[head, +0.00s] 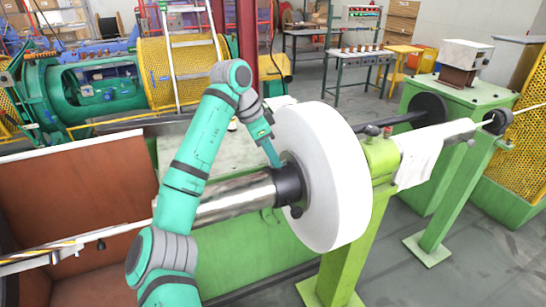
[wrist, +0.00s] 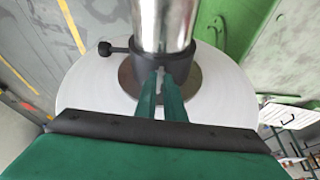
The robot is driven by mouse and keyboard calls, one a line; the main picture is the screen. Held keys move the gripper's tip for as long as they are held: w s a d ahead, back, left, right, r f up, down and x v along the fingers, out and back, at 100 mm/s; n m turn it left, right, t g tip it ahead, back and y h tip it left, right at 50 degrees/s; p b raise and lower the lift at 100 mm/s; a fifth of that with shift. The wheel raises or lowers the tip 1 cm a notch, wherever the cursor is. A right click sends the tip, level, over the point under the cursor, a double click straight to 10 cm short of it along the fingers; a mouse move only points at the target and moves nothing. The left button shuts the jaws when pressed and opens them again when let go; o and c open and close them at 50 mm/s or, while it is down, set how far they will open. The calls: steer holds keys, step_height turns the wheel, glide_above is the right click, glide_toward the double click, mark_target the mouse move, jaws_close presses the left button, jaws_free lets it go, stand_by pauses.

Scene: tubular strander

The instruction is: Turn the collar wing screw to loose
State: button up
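The black collar (head: 289,184) sits on the shiny shaft, against the white reel. In the wrist view the collar (wrist: 178,68) is straight ahead. A dark knob on a short stem (wrist: 106,48) sticks out from its left side; a dark knob (head: 296,211) also shows low on the collar in the head view. My gripper (wrist: 160,74) has its two green fingertips at the collar's near side, a narrow gap between them. A small grey piece shows in that gap, perhaps the wing screw; whether the fingers press on it is unclear. In the head view my gripper (head: 277,164) meets the collar's top.
The large white reel (head: 335,180) stands just behind the collar. A green stand (head: 345,250) supports the right side. A work table (head: 358,57) stands at the back.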

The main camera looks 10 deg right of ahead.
steer(key=shift+r, duration=0.1)
jaws_close()
steer(key=shift+n, duration=0.4)
steer(key=n+t, duration=0.1)
steer(key=n, duration=0.2)
steer(key=shift+s+d+n+t+y, duration=0.15)
steer(key=shift+s+n+t+y, duration=0.15)
steer(key=shift+t, duration=0.1)
steer(key=n, duration=0.2)
steer(key=n+t+y, duration=0.1)
steer(key=n, duration=0.2)
steer(key=shift+s+d+r+t, duration=0.1)
steer(key=shift+s+d+t, duration=0.1)
steer(key=shift+t, duration=0.1)
steer(key=n, duration=0.1)
steer(key=n+y, duration=0.1)
steer(key=shift+s+d+n, duration=0.1)
steer(key=shift+d+n, duration=0.15)
steer(key=shift+n, duration=0.15)
steer(key=shift+d+n+t+y, duration=0.1)
steer(key=shift+n+t+y, duration=0.45)
steer(key=shift+n, duration=0.95)
steer(key=o, duration=0.6)
jaws_free()
steer(key=shift+c, duration=0.2)
